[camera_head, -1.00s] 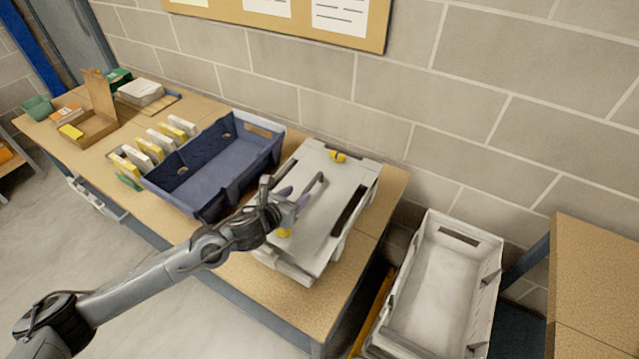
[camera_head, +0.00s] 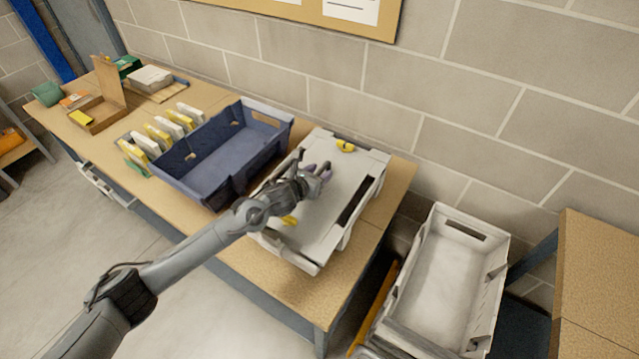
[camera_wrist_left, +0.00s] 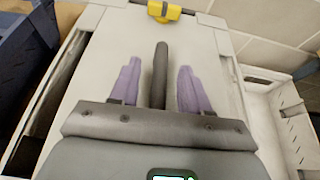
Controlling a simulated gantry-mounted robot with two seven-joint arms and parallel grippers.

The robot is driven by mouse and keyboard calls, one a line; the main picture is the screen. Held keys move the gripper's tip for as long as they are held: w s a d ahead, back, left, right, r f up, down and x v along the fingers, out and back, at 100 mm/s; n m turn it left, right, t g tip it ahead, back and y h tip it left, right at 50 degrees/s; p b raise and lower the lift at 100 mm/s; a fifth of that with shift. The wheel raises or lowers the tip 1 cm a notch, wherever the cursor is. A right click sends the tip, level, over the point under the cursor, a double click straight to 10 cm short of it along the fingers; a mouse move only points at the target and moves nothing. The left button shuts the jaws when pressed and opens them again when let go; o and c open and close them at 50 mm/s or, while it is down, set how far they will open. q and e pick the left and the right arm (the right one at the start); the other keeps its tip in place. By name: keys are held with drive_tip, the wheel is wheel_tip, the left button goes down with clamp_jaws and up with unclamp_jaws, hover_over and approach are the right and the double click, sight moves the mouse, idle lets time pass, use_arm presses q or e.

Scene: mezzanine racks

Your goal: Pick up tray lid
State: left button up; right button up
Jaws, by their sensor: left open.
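The tray lid (camera_head: 325,215) is a flat white-grey panel lying on a tray on the wooden bench. A yellow latch (camera_head: 345,146) shows at its far end and another yellow latch (camera_head: 289,221) at its near end. My left gripper (camera_head: 317,171) is over the middle of the lid, with its purple fingers apart. In the left wrist view the dark bar handle (camera_wrist_left: 161,62) of the lid appears between the two fingers (camera_wrist_left: 157,80), with a gap on each side. The handle is mostly hidden by the gripper in the head view. My right gripper is not in view.
A blue-grey open crate (camera_head: 225,153) stands close to the left of the lid. Several yellow and white upright items (camera_head: 160,135) stand beyond it. An empty white crate (camera_head: 445,275) stands lower down at the right. A brick wall rises behind the bench.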

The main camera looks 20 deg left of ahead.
use_arm(q)
drive_tip(key=shift+w+f, duration=0.15)
drive_tip(key=shift+w, duration=0.2)
clamp_jaws()
idle(0.3)
